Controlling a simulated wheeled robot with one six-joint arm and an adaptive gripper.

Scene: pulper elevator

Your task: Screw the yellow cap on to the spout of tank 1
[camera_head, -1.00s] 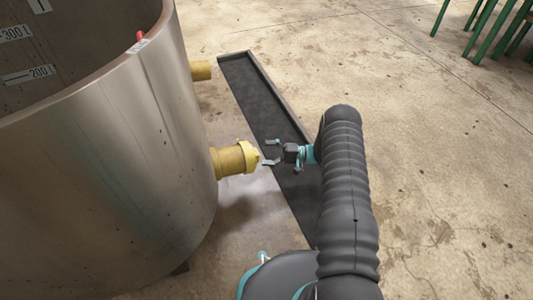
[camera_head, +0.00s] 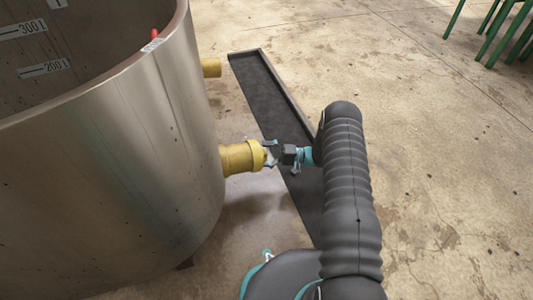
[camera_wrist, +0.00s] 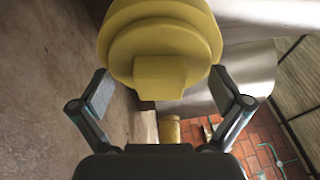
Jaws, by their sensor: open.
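The tank (camera_head: 110,180) is a large steel drum at the left of the head view. A yellow spout (camera_head: 236,159) sticks out of its side to the right. The yellow cap (camera_head: 257,155) sits at the spout's outer end; how far it is screwed on cannot be told. In the wrist view the cap (camera_wrist: 160,75) shows its round face and a raised central grip. My gripper (camera_head: 271,154) is at the cap's face. In the wrist view its open fingers (camera_wrist: 163,95) stand on either side of the grip, apart from it.
A second yellow spout (camera_head: 211,68) sits farther along the tank. A long dark floor tray (camera_head: 268,95) runs beside the tank, beneath my gripper. Green legs (camera_head: 495,35) stand at the far right. The concrete floor on the right is clear.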

